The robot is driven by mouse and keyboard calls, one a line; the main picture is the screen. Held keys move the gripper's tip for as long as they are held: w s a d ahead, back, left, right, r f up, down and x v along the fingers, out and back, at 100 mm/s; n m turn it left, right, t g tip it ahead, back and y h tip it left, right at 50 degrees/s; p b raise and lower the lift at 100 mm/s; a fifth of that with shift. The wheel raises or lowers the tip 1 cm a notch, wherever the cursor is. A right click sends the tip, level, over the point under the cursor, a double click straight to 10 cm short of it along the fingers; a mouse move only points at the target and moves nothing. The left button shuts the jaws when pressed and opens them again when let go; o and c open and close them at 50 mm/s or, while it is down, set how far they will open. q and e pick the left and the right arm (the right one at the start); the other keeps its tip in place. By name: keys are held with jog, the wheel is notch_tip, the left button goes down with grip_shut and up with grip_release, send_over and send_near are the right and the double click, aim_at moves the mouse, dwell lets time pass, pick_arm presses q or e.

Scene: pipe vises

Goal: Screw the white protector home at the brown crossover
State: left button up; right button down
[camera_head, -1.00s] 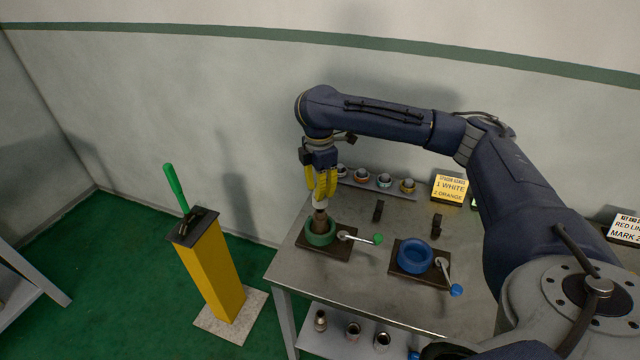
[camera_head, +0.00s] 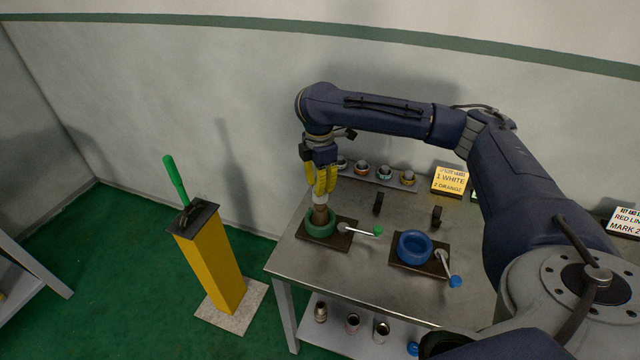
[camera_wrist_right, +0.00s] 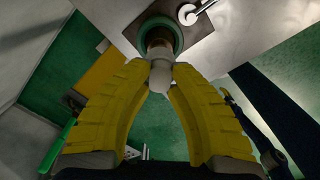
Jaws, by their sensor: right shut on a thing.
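My right gripper (camera_head: 321,188) is shut on the white protector (camera_head: 320,199), directly above the green vise (camera_head: 321,222). The brown crossover (camera_head: 319,215) stands upright in the green vise. The protector sits at the crossover's top end; how far it is threaded on cannot be told. In the right wrist view the yellow fingers (camera_wrist_right: 160,80) close on the white protector (camera_wrist_right: 160,72), in line with the brown crossover (camera_wrist_right: 158,39) and the green vise ring (camera_wrist_right: 176,33). My left gripper is not in view.
A blue vise (camera_head: 414,246) with a blue-knobbed handle sits to the right on the metal table (camera_head: 350,283). A rack (camera_head: 385,180) of several ring-like parts is behind. A yellow sign (camera_head: 451,182) reads 1 WHITE, 2 ORANGE. A yellow pedestal (camera_head: 211,265) with a green lever stands left.

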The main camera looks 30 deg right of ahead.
jog(key=shift+f, duration=1.6)
dwell(1.3)
jog(key=c, duration=1.2)
grip_release()
